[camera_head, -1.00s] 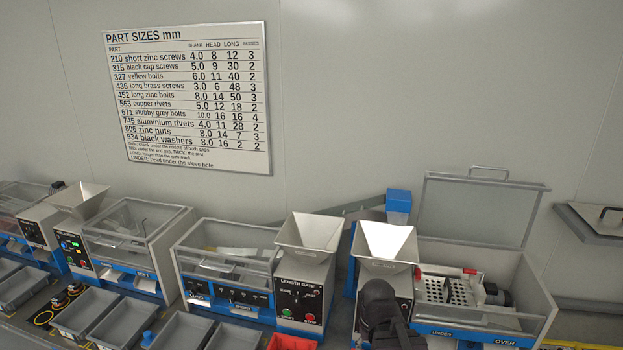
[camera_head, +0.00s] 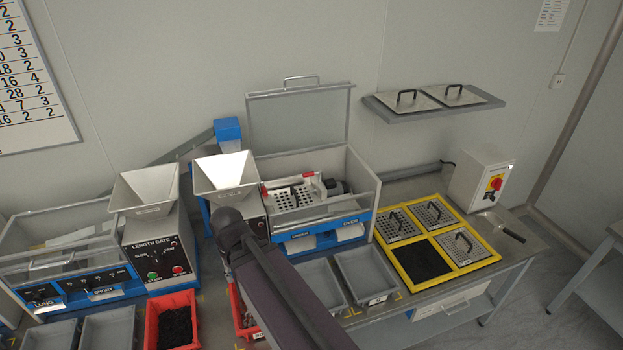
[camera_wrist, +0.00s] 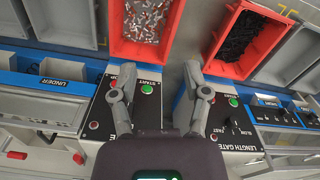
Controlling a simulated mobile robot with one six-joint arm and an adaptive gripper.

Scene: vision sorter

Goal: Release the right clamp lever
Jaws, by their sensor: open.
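The right clamp lever (camera_head: 318,178), with a red grip, is on the right side of the perforated sieve plate (camera_head: 284,198) inside the open-lidded sieve machine (camera_head: 366,195). The left clamp lever (camera_head: 265,192), also red, is on the plate's other side. In the wrist view a red lever grip (camera_wrist: 17,155) shows at the lower left; I cannot tell for sure which lever it is. My gripper (camera_wrist: 158,85) is open and empty, with its fingers over the button panels beside the sieve machine, apart from both levers. In the head view my arm hides the gripper.
The raised clear lid (camera_head: 298,120) stands behind the sieve. Hoppers (camera_head: 224,175) stand to its left. A red bin of dark parts (camera_head: 172,318) and grey bins (camera_head: 367,273) lie in front. A yellow-framed rack of sieve plates (camera_head: 440,290) sits to the right.

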